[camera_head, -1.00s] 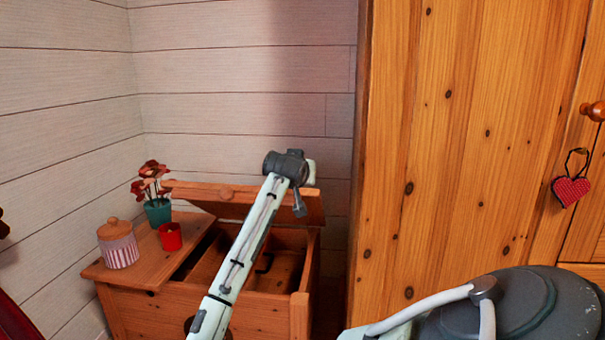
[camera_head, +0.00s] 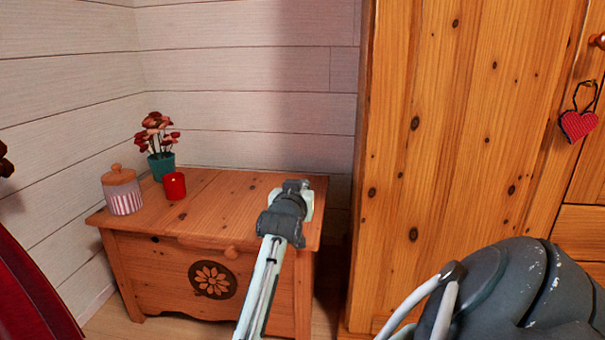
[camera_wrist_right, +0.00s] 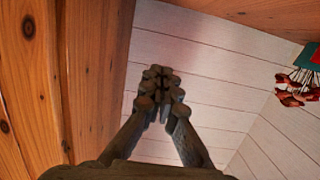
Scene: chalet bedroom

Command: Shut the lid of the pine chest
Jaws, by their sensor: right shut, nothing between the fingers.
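The pine chest (camera_head: 160,280) stands against the wall, with a dark flower emblem on its front. No gap shows beneath the lid's visible front edge. My right gripper (camera_head: 297,187) is over the right part of the lid, its fingers together and empty. In the wrist view the shut fingers (camera_wrist_right: 160,85) point toward the white wall, with the lid's wood (camera_wrist_right: 250,15) at the top. I cannot tell whether they touch the lid. My left gripper is not in view.
A striped jar (camera_head: 122,190), a red cup (camera_head: 174,186) and a teal pot of red flowers (camera_head: 161,165) stand on the chest's left part. A tall pine wardrobe (camera_head: 450,130) with a hanging red heart (camera_head: 577,125) stands close at the right.

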